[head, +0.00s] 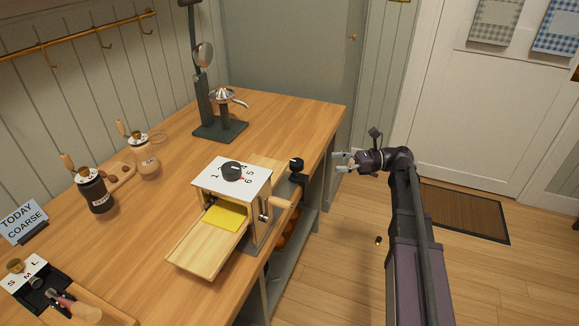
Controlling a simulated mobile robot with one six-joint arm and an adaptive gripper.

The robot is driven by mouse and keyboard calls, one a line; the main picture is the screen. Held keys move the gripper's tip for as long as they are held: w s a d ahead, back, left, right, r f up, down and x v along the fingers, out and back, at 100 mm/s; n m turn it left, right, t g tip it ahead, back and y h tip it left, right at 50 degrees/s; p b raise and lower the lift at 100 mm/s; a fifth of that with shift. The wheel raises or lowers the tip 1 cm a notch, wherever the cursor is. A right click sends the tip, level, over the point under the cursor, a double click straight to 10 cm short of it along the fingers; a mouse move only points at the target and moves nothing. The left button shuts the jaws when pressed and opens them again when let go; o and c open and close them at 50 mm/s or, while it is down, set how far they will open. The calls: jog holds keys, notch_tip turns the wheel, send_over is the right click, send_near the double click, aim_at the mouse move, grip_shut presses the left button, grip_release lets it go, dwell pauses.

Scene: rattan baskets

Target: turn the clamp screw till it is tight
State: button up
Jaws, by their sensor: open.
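A black clamp (297,176) stands at the right edge of the wooden counter, close beside a boxy machine (206,181) with a white numbered top and a dark dial. The clamp has a round black knob with a pale front on top; I cannot tell whether this is its screw or how tight it is. The part of the clamp below the counter edge is hard to make out. My gripper (341,162) is open and empty. It is off the counter's right side, to the right of the clamp and apart from it, with its fingers pointing left.
A lever press (222,127) stands behind. Floor space right of the counter is open.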

aim_at(290, 164)
jog(key=shift+s+a, duration=0.3)
jog(key=shift+a, duration=2)
jog(key=shift+s+a, duration=0.25)
jog(key=shift+a, duration=2.05)
jog(key=shift+s+a, duration=0.3)
jog(key=shift+a, duration=2)
jog(key=c, duration=0.9)
